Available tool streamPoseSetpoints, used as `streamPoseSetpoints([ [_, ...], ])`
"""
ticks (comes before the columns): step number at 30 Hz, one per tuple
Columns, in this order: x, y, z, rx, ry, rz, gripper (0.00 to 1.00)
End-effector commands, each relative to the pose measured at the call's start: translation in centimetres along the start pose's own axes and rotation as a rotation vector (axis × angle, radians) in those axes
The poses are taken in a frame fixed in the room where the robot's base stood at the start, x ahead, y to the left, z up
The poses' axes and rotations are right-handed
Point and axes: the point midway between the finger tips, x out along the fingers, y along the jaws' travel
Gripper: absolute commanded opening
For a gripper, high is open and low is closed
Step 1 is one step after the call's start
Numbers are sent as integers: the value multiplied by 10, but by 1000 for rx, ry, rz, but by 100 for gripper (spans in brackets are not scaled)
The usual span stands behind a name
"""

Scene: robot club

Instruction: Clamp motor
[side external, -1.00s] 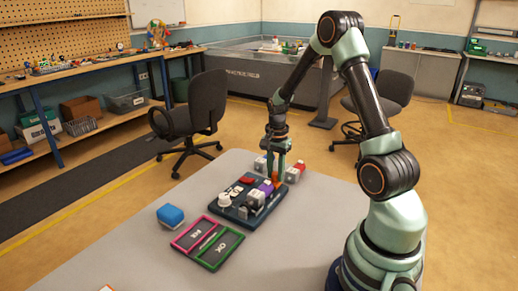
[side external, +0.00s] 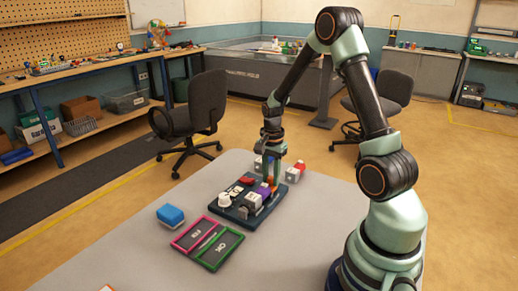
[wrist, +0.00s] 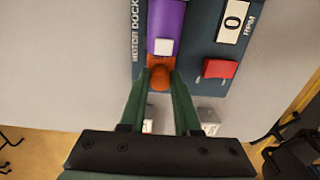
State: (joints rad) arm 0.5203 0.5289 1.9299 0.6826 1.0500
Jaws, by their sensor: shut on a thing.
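The dark blue test board (side external: 237,212) lies on the grey table. In the wrist view its "MOTOR DOCK" lettering runs beside a purple piece (wrist: 167,14) with a white block (wrist: 163,46) on it. The purple piece also shows in the side view (side external: 266,187). My gripper (wrist: 160,80) points down at the dock end of the board. Its green fingers are shut on an orange clamp handle (wrist: 160,77) with a rounded end, at the end of the purple piece. The lower part of the handle is hidden between the fingers.
A red switch (wrist: 221,68) and an RPM display (wrist: 234,20) sit beside the dock. A grey motor with a red end (side external: 295,173) stands behind the board.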

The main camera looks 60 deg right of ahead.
Motion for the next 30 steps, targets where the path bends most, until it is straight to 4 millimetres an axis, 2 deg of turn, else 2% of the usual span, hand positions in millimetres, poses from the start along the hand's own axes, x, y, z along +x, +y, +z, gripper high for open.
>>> streamPoseSetpoints([
  [1, -1, -1, 0, 0, 1, -1, 0],
  [2, -1, -1, 0, 0, 1, -1, 41],
  [13, -3, -1, 0, 0, 1, -1, 41],
  [30, -44, -1, 0, 0, 1, -2, 41],
])
